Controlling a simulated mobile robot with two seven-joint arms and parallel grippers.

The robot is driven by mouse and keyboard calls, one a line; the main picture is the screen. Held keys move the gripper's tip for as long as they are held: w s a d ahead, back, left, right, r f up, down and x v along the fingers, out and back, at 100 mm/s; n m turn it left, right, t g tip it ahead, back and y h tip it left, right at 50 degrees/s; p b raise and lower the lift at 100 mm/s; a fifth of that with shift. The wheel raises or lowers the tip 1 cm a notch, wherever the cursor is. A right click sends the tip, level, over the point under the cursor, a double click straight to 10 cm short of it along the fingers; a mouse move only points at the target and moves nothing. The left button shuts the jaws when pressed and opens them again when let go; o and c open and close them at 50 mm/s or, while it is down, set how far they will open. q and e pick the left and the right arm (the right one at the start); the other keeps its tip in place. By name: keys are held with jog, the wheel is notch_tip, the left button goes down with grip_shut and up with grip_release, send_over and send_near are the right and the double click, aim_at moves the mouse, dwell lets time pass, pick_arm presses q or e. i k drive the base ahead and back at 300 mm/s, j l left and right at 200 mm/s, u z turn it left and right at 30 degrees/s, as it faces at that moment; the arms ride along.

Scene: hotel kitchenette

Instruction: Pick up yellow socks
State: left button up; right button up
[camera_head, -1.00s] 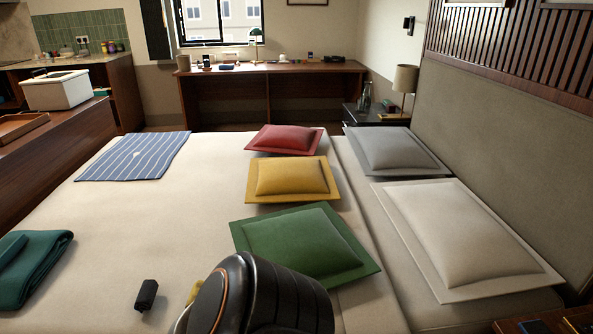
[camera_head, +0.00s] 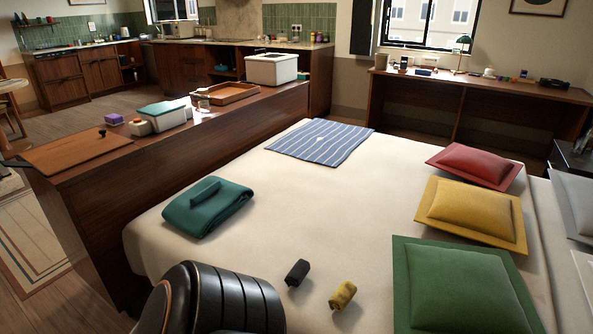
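The yellow socks (camera_head: 343,295) are a small rolled bundle lying on the cream bed near the front. A similar black rolled bundle (camera_head: 298,272) lies on the bed just left of them. A large dark rounded part of my own arm shows at the bottom, left of both bundles and apart from them in the picture. No gripper fingers are visible in this view.
The bed (camera_head: 300,220) also bears a folded teal cloth (camera_head: 207,207), a striped blue cloth (camera_head: 321,142), and red (camera_head: 473,164), yellow (camera_head: 470,208) and green (camera_head: 459,290) cushions. A long wooden cabinet (camera_head: 110,215) borders the bed's left side.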

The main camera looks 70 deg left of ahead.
aim_at(341, 298)
jog(key=u, duration=1.8)
